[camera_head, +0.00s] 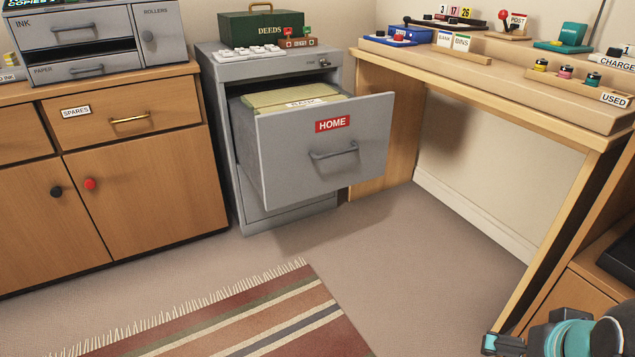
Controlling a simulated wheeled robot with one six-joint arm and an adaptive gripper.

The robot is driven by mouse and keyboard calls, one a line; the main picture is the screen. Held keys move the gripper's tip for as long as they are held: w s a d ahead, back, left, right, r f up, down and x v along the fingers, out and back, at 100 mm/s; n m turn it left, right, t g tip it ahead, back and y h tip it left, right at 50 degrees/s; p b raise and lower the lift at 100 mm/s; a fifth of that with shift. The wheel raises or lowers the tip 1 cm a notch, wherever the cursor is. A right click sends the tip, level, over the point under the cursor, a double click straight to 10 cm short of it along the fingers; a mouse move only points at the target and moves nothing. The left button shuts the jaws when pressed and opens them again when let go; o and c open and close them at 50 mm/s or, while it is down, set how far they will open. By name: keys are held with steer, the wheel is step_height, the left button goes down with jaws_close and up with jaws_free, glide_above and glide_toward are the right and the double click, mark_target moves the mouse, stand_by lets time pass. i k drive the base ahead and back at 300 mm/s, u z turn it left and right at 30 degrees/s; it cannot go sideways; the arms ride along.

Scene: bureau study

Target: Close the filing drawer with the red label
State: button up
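The grey filing cabinet (232,70) stands against the back wall between the wooden cupboard and the desk. Its filing drawer (285,165) is pulled well out toward me. The drawer front bears a red label (332,124) reading HOME and a grey handle (334,152) below it. Folders (285,98) show inside. My gripper (497,343) is at the bottom right, far from the drawer and partly cut by the frame edge. I cannot tell whether its fingers are open.
A wooden cupboard (150,180) stands left of the cabinet, and a desk (480,90) with small items stands right. A green DEEDS box (262,29) sits on the cabinet. A striped rug (240,320) lies in front. The carpet (400,255) before the drawer is clear.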

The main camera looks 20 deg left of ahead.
mark_target(292, 152)
steer(key=k, duration=0.4)
steer(key=u, duration=1.85)
steer(key=i, duration=0.6)
steer(key=z, duration=0.7)
steer(key=i, duration=0.55)
steer(key=z, duration=0.7)
